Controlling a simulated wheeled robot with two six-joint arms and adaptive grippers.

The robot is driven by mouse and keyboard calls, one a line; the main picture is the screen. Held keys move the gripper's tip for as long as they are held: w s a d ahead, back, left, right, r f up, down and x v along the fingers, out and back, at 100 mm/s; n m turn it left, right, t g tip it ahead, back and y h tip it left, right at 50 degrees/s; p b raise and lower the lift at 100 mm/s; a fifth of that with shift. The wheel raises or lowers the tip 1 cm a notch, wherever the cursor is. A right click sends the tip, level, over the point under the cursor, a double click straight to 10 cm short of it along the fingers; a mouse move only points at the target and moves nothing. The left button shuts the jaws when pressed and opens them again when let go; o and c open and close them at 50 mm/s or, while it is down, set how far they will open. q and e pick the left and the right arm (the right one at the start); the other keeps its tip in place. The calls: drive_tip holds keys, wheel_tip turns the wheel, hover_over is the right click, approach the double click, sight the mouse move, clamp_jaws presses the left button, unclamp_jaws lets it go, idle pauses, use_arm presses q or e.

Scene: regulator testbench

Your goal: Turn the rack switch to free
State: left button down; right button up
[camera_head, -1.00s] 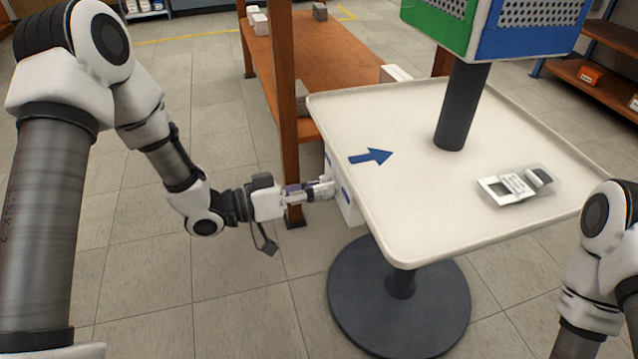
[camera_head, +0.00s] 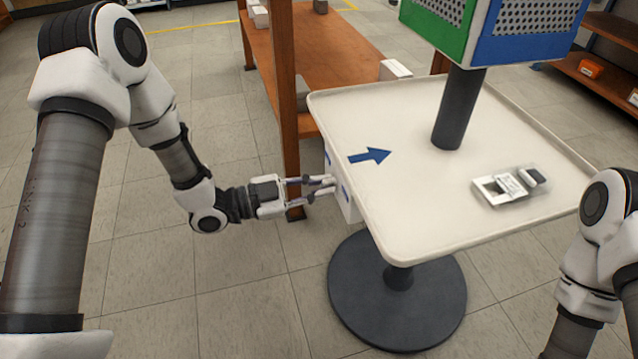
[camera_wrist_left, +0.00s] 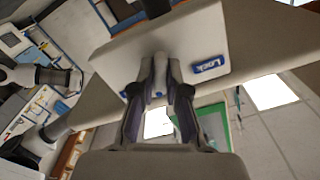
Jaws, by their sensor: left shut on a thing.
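The rack switch is a pale knob (camera_wrist_left: 160,64) on a white plate (camera_wrist_left: 118,52) in the left wrist view. A blue label reading "Lock" (camera_wrist_left: 208,65) sits on the plate to the right of the knob. Another blue label, left of the knob, is partly hidden by a finger and unreadable. In the head view, the white switch box (camera_head: 347,205) hangs under the table's left edge. My left gripper (camera_head: 332,185) is at its left face, and in the left wrist view its fingers (camera_wrist_left: 160,84) are shut on the knob. My right gripper is out of view.
The white table (camera_head: 420,190) carries a blue arrow (camera_head: 370,155), a dark post (camera_head: 460,110) and a small white device (camera_head: 503,189). A wooden rack post (camera_head: 285,100) stands just behind my left gripper. The round dark table base (camera_head: 350,310) is below.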

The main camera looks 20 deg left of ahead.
use_arm(q)
drive_tip(key=m, duration=0.3)
drive_tip(key=shift+m, duration=0.4)
idle(0.3)
drive_tip(key=c, duration=1.2)
unclamp_jaws()
drive_tip(key=shift+v, duration=6)
